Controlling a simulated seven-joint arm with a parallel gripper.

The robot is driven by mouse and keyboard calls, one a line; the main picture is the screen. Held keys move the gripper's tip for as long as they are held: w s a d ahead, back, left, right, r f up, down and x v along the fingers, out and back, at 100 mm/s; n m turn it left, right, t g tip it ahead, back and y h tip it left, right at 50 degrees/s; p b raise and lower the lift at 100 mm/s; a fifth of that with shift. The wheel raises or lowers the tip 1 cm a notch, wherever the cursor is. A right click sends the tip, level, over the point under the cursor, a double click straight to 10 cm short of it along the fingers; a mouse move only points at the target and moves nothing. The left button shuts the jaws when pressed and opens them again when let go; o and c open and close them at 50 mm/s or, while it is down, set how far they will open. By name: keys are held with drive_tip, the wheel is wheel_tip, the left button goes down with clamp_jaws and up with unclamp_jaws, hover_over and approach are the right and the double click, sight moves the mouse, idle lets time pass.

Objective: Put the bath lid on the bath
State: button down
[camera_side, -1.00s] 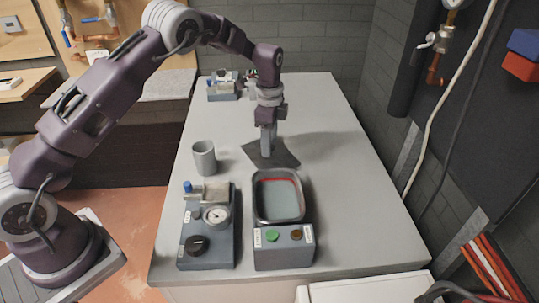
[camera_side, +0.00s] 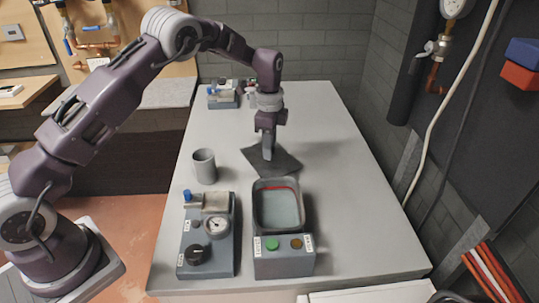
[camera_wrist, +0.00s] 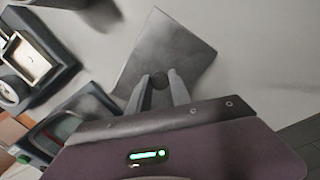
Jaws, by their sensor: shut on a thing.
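The bath lid is a dark grey flat square plate (camera_side: 286,164) behind the bath in the side view. It also shows in the wrist view (camera_wrist: 165,52), with a round dark knob between my fingers. My gripper (camera_side: 268,156) is shut on that knob; in the wrist view its fingertips (camera_wrist: 159,84) sit on both sides of it. The lid is turned at an angle to the bath. I cannot tell how far it is above the table. The bath (camera_side: 279,207) is an open rectangular basin with pale liquid and a red strip inside, on a unit with green and brown buttons.
A grey mug (camera_side: 204,166) stands left of the lid. A device with a gauge and black knob (camera_side: 208,240) stands left of the bath. Another small device (camera_side: 222,95) is at the far end. The table's right side (camera_side: 355,200) is clear.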

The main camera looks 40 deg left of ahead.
sight(272, 162)
wheel_tip(272, 162, up, 7)
drive_tip(key=shift+f, duration=0.15)
drive_tip(key=s+d+r+m, duration=0.4)
drive_tip(key=s+d+m, duration=0.1)
drive_tip(key=s+d, duration=1)
drive_tip(key=shift+w+a+f, duration=0.1)
drive_tip(key=shift+w+f, duration=0.05)
drive_tip(key=shift+f, duration=0.8)
drive_tip(key=shift+w+a+f, duration=0.1)
drive_tip(key=shift+w+f, duration=0.05)
drive_tip(key=shift+f, duration=0.75)
drive_tip(key=shift+f, duration=0.75)
drive_tip(key=c, duration=1.1)
unclamp_jaws()
wheel_tip(272, 162, up, 7)
